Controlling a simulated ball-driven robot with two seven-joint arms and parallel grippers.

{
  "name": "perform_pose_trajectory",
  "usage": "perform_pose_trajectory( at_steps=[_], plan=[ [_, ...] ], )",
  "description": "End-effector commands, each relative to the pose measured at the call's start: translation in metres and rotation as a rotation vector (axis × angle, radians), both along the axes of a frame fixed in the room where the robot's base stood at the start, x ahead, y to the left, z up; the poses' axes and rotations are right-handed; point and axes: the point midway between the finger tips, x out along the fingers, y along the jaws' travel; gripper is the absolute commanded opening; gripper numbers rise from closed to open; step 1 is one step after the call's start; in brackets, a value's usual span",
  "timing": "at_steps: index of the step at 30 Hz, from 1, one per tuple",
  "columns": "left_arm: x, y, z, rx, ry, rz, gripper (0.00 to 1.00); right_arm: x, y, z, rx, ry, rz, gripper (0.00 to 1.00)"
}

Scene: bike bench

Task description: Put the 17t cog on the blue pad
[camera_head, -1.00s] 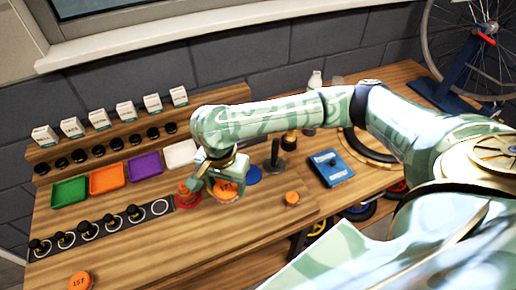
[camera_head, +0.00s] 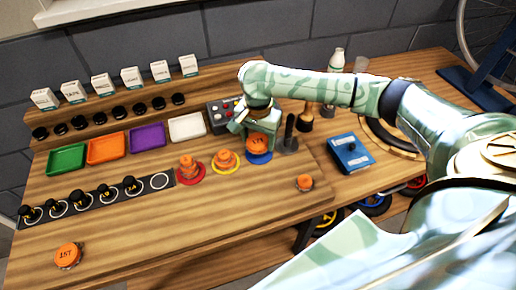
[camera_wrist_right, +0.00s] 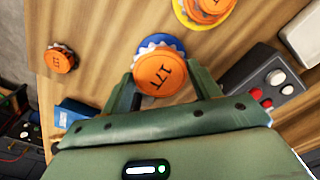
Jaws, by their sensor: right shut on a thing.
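The 17t cog (camera_wrist_right: 160,73) is an orange disc with a pale toothed rim, and its 17T label reads clearly in the right wrist view. In the head view the cog (camera_head: 257,144) is at the blue pad (camera_head: 260,158). The blue pad (camera_wrist_right: 172,43) shows past the cog's edge in the wrist view; the cog covers most of it. My right gripper (camera_head: 256,130) is shut on the cog, one finger at each side. I cannot tell whether the cog touches the pad. My left gripper is not in view.
Orange cogs sit on the red pad (camera_head: 203,176) and yellow pad (camera_head: 237,167). Loose cogs lie at right (camera_head: 305,182) and front left (camera_head: 68,255). A dark upright post (camera_head: 289,132), a button box (camera_head: 222,113) and a blue box (camera_head: 350,152) stand nearby.

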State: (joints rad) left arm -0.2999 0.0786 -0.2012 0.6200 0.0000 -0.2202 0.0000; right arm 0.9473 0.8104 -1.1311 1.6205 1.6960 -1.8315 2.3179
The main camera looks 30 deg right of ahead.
Motion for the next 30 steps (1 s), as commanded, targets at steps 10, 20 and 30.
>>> perform_pose_trajectory(
  at_steps=[10,20,30],
  plan=[
    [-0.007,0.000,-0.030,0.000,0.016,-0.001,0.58,0.004,-0.006,-0.042,-0.001,0.000,0.001,0.38],
    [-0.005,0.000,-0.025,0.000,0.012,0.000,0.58,0.004,-0.006,-0.041,0.000,0.000,0.000,0.70],
    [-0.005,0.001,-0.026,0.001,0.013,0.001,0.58,0.004,-0.006,-0.041,-0.001,-0.001,0.000,0.83]
  ],
)
